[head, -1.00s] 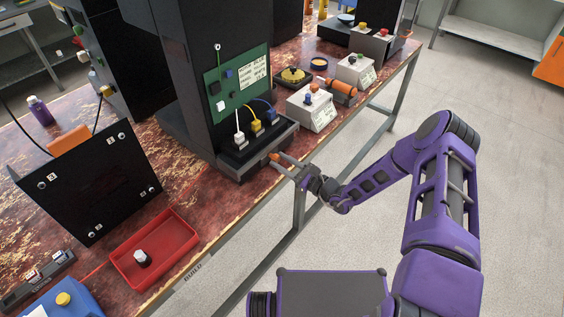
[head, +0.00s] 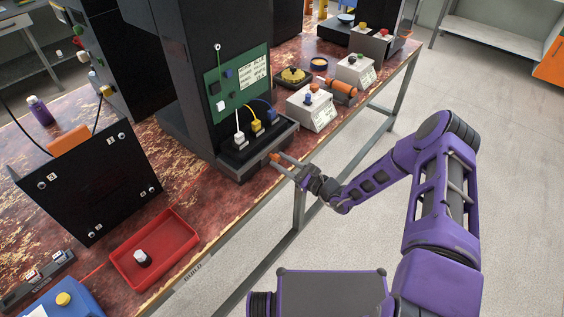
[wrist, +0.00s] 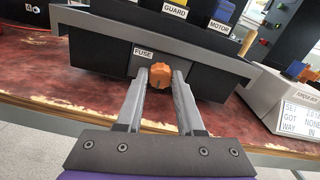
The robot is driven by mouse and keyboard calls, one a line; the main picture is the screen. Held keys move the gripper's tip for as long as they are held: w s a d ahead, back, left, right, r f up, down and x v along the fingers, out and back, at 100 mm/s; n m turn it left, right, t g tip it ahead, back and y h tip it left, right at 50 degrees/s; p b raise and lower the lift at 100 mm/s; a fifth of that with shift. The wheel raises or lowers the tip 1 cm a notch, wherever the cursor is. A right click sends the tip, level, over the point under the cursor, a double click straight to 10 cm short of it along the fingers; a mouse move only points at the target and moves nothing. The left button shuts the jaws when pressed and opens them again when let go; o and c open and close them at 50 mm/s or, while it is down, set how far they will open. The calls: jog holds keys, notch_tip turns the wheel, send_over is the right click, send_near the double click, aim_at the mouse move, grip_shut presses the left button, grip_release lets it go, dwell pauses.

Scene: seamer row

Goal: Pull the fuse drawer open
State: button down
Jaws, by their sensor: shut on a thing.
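The fuse drawer (wrist: 119,59) is a dark front panel with a "FUSE" label, set low in the grey-framed base of the black machine. An orange knob (wrist: 160,77) sits on its front. In the wrist view my gripper (wrist: 160,85) has its two grey fingers on either side of the knob, shut on it. In the head view my gripper (head: 281,163) reaches the front of the machine base from the right, and the orange knob (head: 274,158) shows at its fingertips. The drawer looks flush with the base, as far as I can tell.
White, yellow and blue plugs stand on the base above the drawer, with cables to a green panel (head: 238,85). A red tray (head: 153,250) lies left. The bench's front edge runs below my gripper.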

dwell(0.4)
jog(key=v, duration=0.6)
jog(key=shift+p, duration=0.35)
jog(key=c, duration=0.5)
grip_release()
jog(key=shift+d, duration=0.1)
jog(key=v, duration=1.7)
jog(key=shift+s+b, duration=0.15)
jog(key=shift+b, duration=0.2)
jog(key=shift+f, duration=0.1)
